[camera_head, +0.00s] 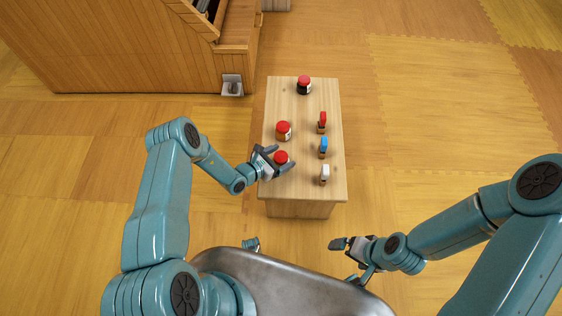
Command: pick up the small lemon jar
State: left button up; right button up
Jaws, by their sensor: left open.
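A small jar with a red lid (281,157) stands near the left front of the wooden table. Its body is mostly hidden, so I cannot tell its contents. My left gripper (282,159) is open, with its fingers on either side of this jar. I cannot tell whether they touch it. An amber jar with a red lid (284,132) stands just behind it. A dark jar with a red lid (304,87) stands at the far end. My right gripper (342,262) is open and empty, in front of the table and to its right.
On the table's (300,180) right side stand a small red-topped item (322,121), a blue one (323,146) and a white one (325,174). The table's middle strip is clear. A wooden cabinet (150,55) stands at the back left. Open floor lies to the right.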

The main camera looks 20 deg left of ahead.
pick_arm(q)
jog(key=shift+x, duration=1.1)
jog(key=c, duration=1.3)
